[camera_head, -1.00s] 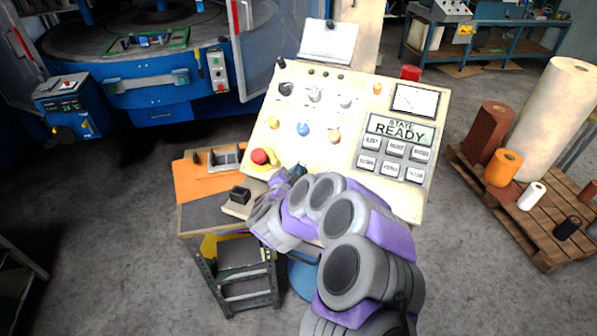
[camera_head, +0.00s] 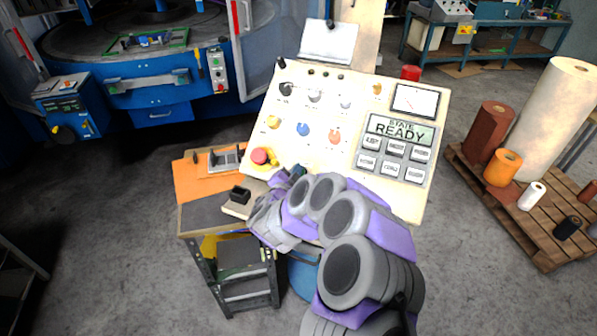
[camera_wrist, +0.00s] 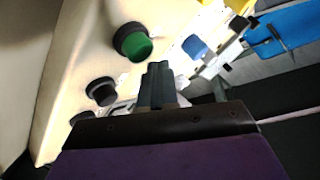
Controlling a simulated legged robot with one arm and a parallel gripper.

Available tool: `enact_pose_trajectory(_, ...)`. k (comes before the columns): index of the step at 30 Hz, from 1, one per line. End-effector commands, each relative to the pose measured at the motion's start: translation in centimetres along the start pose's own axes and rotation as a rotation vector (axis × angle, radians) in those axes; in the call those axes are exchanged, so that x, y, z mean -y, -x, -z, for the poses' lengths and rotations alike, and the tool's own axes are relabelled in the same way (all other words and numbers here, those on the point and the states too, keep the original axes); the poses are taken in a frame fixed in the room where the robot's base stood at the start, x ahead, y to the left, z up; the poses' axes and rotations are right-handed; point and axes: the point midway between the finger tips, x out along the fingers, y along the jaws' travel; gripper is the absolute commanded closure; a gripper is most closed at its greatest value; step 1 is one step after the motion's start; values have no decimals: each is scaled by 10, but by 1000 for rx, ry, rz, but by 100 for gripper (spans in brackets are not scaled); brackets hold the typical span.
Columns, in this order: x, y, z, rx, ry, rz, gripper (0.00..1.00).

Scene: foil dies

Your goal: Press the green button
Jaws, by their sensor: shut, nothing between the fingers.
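The green button (camera_wrist: 138,45) sits in a dark round collar on the pale panel in the wrist view. My gripper (camera_wrist: 157,72) is shut and empty, its fingertips just below and right of the green button in that picture. I cannot tell whether they touch it; a small gap shows between them in the picture. In the head view, my gripper (camera_head: 298,172) is at the lower edge of the control console (camera_head: 300,155), right of the red mushroom button. I cannot make out the green button there; my arm covers part of that area.
The console bears a red mushroom button (camera_head: 259,156), a blue button (camera_head: 303,129), an orange-red button (camera_head: 335,136) and a screen reading READY (camera_head: 401,130). Dark knobs (camera_wrist: 101,91) lie left of my gripper. A small bench (camera_head: 200,218) stands left; a pallet (camera_head: 530,225) with rolls stands right.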

Motion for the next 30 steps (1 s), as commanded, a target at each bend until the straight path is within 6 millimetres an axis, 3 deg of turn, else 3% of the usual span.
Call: enact_pose_trajectory(30,-6,-8,-4,-1,0,0,100)
